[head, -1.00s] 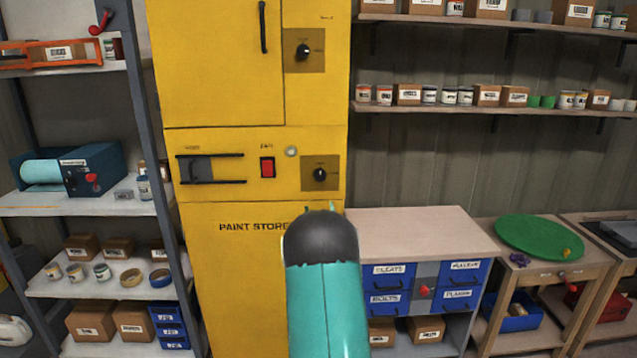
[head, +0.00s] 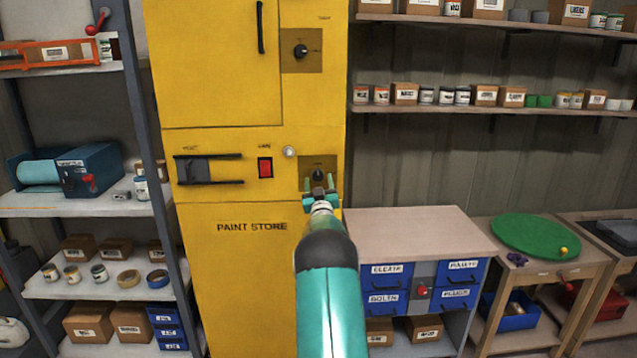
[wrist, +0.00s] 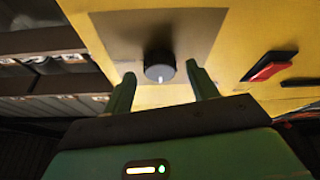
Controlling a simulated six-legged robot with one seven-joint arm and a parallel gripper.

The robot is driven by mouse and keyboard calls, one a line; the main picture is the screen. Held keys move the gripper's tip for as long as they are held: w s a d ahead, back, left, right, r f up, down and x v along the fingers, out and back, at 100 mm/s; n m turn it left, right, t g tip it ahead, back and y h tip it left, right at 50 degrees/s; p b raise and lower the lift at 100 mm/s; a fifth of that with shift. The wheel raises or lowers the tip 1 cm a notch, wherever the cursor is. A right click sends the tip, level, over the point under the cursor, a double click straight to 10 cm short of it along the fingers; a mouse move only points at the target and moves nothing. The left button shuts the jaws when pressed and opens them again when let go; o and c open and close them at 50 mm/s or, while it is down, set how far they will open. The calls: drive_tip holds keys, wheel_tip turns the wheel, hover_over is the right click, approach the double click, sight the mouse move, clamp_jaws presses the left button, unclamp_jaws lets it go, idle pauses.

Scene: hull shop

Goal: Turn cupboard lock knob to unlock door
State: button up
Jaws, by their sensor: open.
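A yellow cupboard (head: 235,275) marked PAINT STORE stands in front of me. Its upper door has a black bar handle. A black knob (head: 301,51) on a brown plate is right of that door. A second black knob (head: 318,174) is on a lower plate, partly covered by my gripper (head: 320,192). My gripper is open, just in front of this lower knob. In the wrist view the lower knob (wrist: 159,66) shows between the spread fingers, with visible gaps either side. Its white mark points down in that view. The small labels are unreadable.
A red switch (head: 265,167), a pale round button (head: 289,151) and a black slide latch (head: 209,170) are left of the lower knob. A workbench (head: 415,227) with blue drawers stands at the right, and a grey shelf rack (head: 70,205) at the left.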

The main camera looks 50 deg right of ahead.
drive_tip(key=shift+w+d+r, duration=0.2)
drive_tip(key=shift+w+d, duration=0.1)
drive_tip(key=shift+d, duration=0.05)
drive_tip(key=c, duration=1)
